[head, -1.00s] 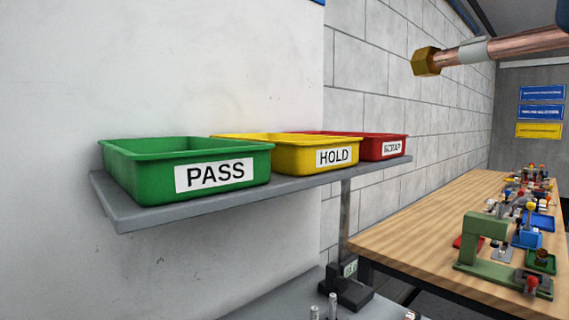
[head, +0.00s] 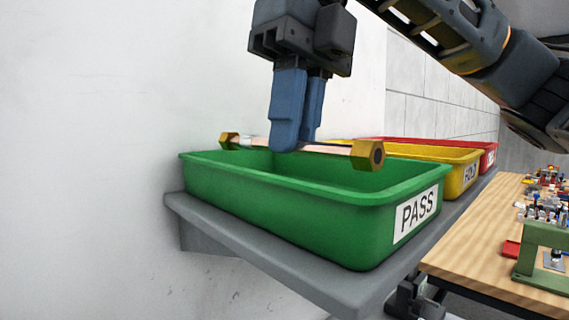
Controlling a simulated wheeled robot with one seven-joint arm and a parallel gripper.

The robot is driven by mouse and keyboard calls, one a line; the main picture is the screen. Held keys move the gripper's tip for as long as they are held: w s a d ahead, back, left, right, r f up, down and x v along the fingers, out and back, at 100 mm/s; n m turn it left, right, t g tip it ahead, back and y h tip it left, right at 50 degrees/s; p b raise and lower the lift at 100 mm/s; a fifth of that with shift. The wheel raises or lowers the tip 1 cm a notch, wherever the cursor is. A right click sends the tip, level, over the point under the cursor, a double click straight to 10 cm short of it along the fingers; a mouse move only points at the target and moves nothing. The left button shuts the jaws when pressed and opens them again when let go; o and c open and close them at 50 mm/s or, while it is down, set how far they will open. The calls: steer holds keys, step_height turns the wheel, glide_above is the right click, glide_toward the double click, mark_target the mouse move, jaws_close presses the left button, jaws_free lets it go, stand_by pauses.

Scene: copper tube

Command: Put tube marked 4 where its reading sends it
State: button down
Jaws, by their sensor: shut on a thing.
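A copper tube (head: 330,149) with brass hex nuts at both ends is held level in my gripper (head: 296,145). The blue fingers are shut on it near its middle. A pale band shows near its left end; no number or reading can be made out. The tube is over the green PASS bin (head: 290,208), at about the height of its rim. The yellow HOLD bin (head: 461,176) and the red bin (head: 489,158) stand behind it to the right, the red one's label partly cut off from view. The PASS bin's floor is mostly hidden.
The bins stand on a grey shelf (head: 235,253) against a pale wall. A wooden bench (head: 480,250) at the right carries a green press (head: 540,255) and several small parts. My arm crosses the upper right. The space left of the bins is clear.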

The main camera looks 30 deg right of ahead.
steer(key=shift+w+a+f, duration=0.1)
steer(key=shift+w+f, duration=0.3)
steer(key=shift+w, duration=0.2)
steer(key=shift+f, duration=2)
steer(key=shift+f, duration=0.15)
steer(key=c, duration=1.1)
jaws_free()
steer(key=shift+c, duration=0.2)
step_height(320, 180, up, 12)
steer(key=d, duration=0.2)
steer(key=shift+w+d, duration=0.15)
steer(key=shift+w, duration=0.05)
